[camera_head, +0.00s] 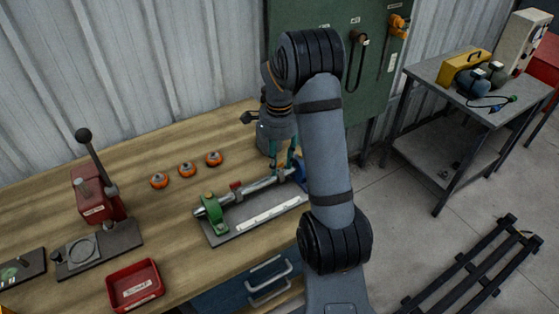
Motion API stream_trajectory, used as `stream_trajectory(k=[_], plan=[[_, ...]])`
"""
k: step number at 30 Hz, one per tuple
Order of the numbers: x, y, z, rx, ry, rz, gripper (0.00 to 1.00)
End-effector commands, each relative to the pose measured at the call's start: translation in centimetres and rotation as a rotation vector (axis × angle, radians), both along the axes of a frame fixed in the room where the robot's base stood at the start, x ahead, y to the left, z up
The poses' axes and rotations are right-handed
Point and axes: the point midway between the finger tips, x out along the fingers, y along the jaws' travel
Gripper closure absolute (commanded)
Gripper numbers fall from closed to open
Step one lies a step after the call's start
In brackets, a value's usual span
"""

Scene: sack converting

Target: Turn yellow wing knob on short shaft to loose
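A steel shaft (262,185) lies across a grey base plate (222,238) on the bench. It runs from a green end block (211,208) to a blue end block (300,170), with a red piece (236,187) along it. My gripper (283,168) points down over the shaft near the blue block. Its teal fingers stand apart, and I cannot tell whether they touch or hold anything. I cannot make out a yellow wing knob on the shaft; that end is partly hidden by my gripper and arm.
Three orange knobs (187,170) lie behind the fixture on the wooden bench (160,215). A red lever press (97,195) and a red tray (135,286) stand at left. A green wall panel (293,22) with an orange-yellow fitting (398,27) rises behind.

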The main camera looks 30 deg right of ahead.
Motion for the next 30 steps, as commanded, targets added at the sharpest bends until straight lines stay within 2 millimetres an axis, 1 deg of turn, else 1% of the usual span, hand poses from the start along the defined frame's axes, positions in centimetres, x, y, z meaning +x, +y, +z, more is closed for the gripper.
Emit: stream_trajectory(k=[2, 19, 30], plan=[[0.02, 0.00, 0.01, 0.000, 0.000, 0.000, 0.68], [0.02, 0.00, 0.04, 0.000, 0.000, 0.000, 1.00], [0.04, 0.00, 0.04, 0.000, 0.000, 0.006, 1.00]])
